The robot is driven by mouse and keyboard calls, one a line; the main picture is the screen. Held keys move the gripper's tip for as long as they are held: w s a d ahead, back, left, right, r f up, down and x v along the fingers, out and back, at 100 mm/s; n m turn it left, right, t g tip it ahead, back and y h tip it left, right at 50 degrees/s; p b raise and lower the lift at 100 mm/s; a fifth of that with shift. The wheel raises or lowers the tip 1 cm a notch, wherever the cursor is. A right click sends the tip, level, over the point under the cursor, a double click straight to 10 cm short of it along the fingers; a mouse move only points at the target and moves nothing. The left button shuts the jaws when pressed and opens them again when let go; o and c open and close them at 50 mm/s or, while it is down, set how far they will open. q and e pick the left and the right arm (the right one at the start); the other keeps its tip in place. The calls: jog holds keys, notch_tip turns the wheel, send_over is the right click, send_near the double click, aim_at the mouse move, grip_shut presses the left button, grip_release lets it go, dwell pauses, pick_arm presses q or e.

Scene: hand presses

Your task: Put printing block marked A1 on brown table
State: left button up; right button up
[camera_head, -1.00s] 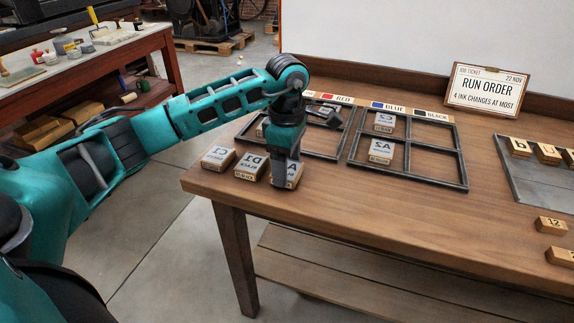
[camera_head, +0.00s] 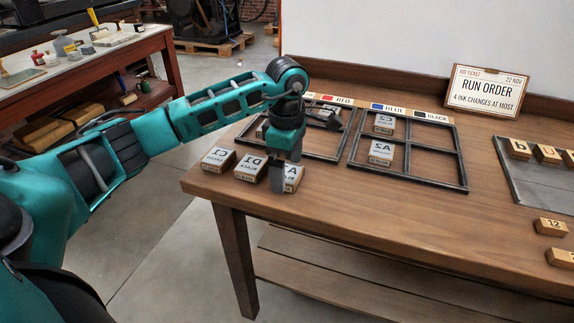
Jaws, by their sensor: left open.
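My left gripper (camera_head: 287,172) points down, open, at a pale printing block (camera_head: 294,174) on the front left of the brown table (camera_head: 400,215). The block's top shows a letter A; the rest of its mark is hidden by the gripper, so I cannot tell its number. One dark finger stands at the block's left side, between it and the block marked D1 or DT (camera_head: 250,167). A block marked C1 or CT (camera_head: 217,159) lies farther left. My right gripper is not in view.
Dark divided frames lie behind, under red, blue and black labels. The right frame (camera_head: 437,185) holds blocks marked A2 (camera_head: 381,155) and C2 (camera_head: 384,125). A run order sign (camera_head: 487,91) stands behind. The table's front middle is clear.

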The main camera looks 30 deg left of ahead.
aim_at(287, 172)
pick_arm(q)
notch_tip(287, 172, up, 12)
jog(key=p, duration=0.1)
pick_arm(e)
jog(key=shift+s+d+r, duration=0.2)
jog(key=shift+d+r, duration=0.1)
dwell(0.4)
